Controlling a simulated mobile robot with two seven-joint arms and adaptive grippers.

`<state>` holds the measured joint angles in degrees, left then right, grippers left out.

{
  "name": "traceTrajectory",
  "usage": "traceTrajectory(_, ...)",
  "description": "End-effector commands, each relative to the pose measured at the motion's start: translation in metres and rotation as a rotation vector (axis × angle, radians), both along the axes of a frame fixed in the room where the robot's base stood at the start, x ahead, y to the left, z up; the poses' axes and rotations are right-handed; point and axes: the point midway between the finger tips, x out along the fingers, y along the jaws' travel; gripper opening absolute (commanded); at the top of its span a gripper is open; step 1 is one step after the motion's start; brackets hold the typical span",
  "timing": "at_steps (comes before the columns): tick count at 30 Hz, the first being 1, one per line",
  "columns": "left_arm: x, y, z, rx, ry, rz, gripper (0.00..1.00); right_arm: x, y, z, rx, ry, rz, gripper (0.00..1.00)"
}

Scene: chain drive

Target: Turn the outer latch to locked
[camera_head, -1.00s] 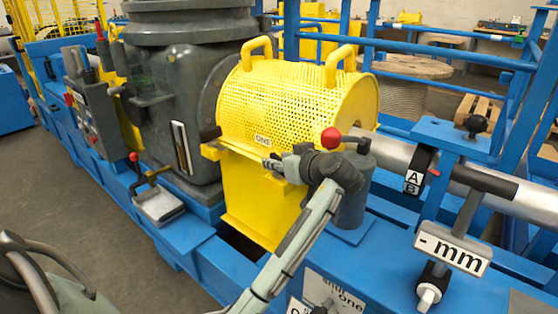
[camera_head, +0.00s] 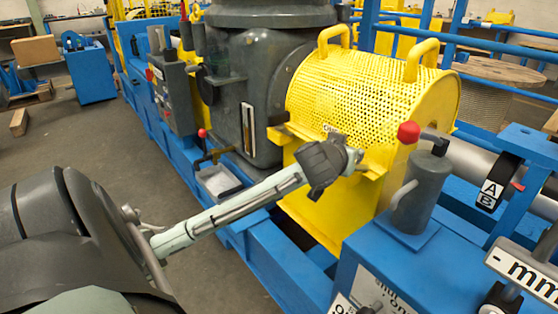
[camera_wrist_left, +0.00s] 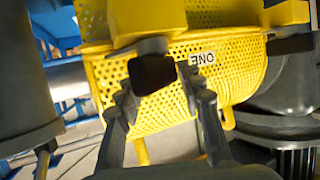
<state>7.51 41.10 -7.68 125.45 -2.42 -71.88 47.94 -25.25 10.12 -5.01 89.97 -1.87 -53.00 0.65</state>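The yellow perforated guard (camera_head: 370,95) is down over the drive, with a yellow ledge along its front. My left gripper (camera_head: 348,148) is at the outer, right-hand end of that ledge and hides most of the latch there. In the left wrist view, the dark outer latch (camera_wrist_left: 152,74) shows near the tips of my left gripper (camera_wrist_left: 155,88). The fingers are apart, one on each side of it; I cannot tell whether they touch it. The inner latch (camera_wrist_left: 290,44) is a dark bar at the right of that view. My right gripper is not in view.
A grey cylinder (camera_head: 420,190) with a red-knobbed lever (camera_head: 408,132) stands close right of my left gripper. The grey machine housing (camera_head: 245,90) is left of the guard. The blue frame (camera_head: 285,265) runs below. Open floor (camera_head: 75,150) lies at the left.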

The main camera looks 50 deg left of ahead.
Motion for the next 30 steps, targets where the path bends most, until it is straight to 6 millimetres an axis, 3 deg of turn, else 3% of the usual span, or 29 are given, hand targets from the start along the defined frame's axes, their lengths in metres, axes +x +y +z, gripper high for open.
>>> traceTrajectory(6,-0.001,0.002,-0.003,0.008,0.002,-0.173,0.36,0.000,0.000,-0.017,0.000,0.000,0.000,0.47)
traceTrajectory(18,0.000,0.002,-0.002,0.006,0.008,-0.463,0.36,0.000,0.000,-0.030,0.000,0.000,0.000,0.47)
traceTrajectory(30,-0.045,0.002,0.019,-0.008,0.002,-0.455,0.36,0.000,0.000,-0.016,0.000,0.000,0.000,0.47)
